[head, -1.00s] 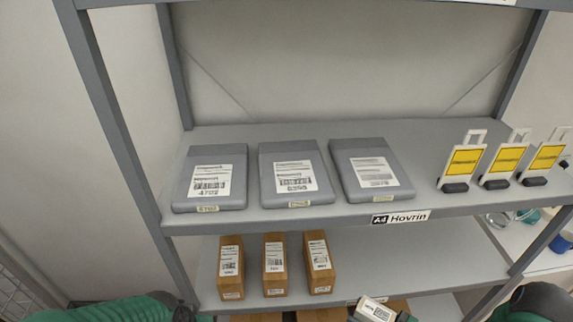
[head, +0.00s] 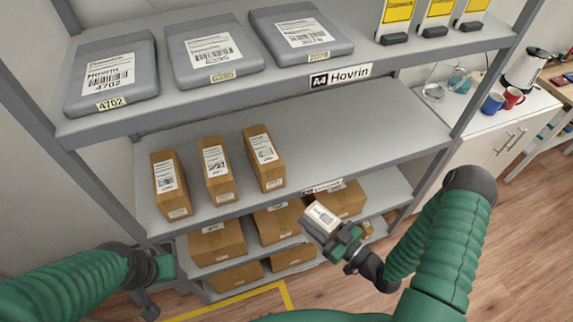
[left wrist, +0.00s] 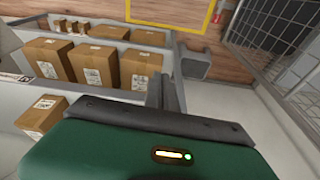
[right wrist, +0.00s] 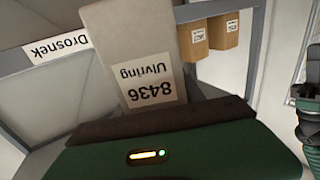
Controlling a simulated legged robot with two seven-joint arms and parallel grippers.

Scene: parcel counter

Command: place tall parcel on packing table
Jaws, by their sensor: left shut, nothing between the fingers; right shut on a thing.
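My right gripper (head: 342,240) is shut on a pale parcel (head: 322,216) and holds it in front of the lower shelves in the head view. In the right wrist view the parcel (right wrist: 142,45) is long and light-coloured, with a label reading 8436 Ulvring. The gripper hides its near end. My left gripper (head: 150,285) is shut and empty at the lower left of the head view, beside the rack. I cannot identify the packing table for sure; a wooden-topped table (head: 562,86) shows partly at the right edge.
The grey rack (head: 345,130) carries flat grey parcels (head: 210,52) above, three narrow brown boxes (head: 217,170) on the middle shelf and wider brown boxes (head: 217,242) below. A white counter (head: 490,120) with mugs stands to the right. Wooden floor (head: 520,240) lies open at lower right.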

